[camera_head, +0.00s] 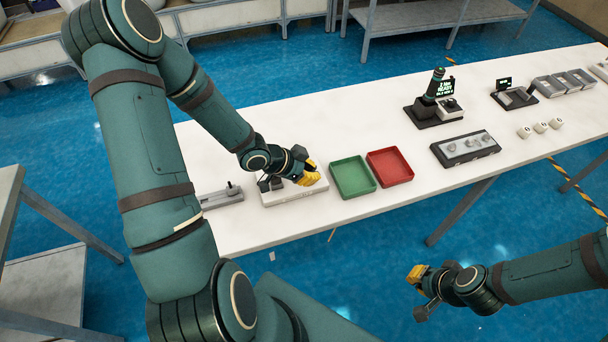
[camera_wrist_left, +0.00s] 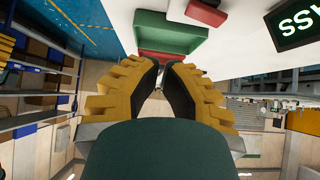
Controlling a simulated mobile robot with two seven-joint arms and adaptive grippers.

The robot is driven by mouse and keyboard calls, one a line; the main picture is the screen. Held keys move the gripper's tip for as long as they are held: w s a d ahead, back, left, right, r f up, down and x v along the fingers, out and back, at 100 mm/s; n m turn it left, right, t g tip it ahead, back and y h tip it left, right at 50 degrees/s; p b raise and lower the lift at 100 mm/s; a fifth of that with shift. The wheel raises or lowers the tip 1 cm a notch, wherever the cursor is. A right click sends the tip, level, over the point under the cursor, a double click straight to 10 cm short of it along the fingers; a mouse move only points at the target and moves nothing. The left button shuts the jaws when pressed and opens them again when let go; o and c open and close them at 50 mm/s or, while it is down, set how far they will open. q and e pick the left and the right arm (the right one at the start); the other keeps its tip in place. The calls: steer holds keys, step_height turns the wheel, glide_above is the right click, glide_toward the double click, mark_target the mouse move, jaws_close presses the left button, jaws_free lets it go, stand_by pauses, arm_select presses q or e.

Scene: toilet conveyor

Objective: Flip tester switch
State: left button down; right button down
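The tester is probably the white box (camera_head: 290,196) under my left gripper, with dark parts on its top. In the head view the gripper and wrist cover much of it, and I cannot make out the switch. My left gripper (camera_head: 312,174) is low at the box's right part; touching cannot be told. In the left wrist view its yellow fingers (camera_wrist_left: 161,66) come nearly together at the tips, with nothing visibly held.
A green tray (camera_head: 352,189) and a red tray (camera_head: 390,179) stand just right of the box. A grey fixture (camera_head: 221,196) with a knob is to its left. Further right are a grey holder (camera_head: 466,160), a black station with a screen (camera_head: 447,89) and white rings (camera_head: 541,128).

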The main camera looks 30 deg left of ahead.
arm_select(q)
steer(key=s+p+v, duration=0.1)
steer(key=p+v, duration=0.1)
steer(key=v, duration=0.6)
steer(key=shift+s+d+r, duration=0.15)
steer(key=shift+d+r, duration=0.05)
steer(key=shift+d, duration=0.05)
steer(key=shift+s, duration=0.1)
steer(key=d+f+n+g, duration=0.2)
steer(key=d+f+n, duration=0.4)
steer(key=d+f, duration=0.25)
steer(key=s+d+f+n+g+y, duration=0.2)
steer(key=s+d+f+n+g, duration=0.2)
steer(key=s+d+f, duration=0.4)
steer(key=s+n, duration=0.1)
steer(key=s, duration=0.1)
steer(key=shift+s+n+g, duration=0.25)
steer(key=shift+n+g, duration=0.05)
steer(key=shift+g, duration=0.1)
steer(key=c, duration=1.7)
jaws_free()
steer(key=w+d+f+m+t+b, duration=0.1)
steer(key=w+d+f+t+b, duration=0.1)
steer(key=w+f+b, duration=0.4)
steer(key=b, duration=0.5)
steer(key=shift+w, duration=0.35)
steer(key=shift+m, duration=0.3)
jaws_close()
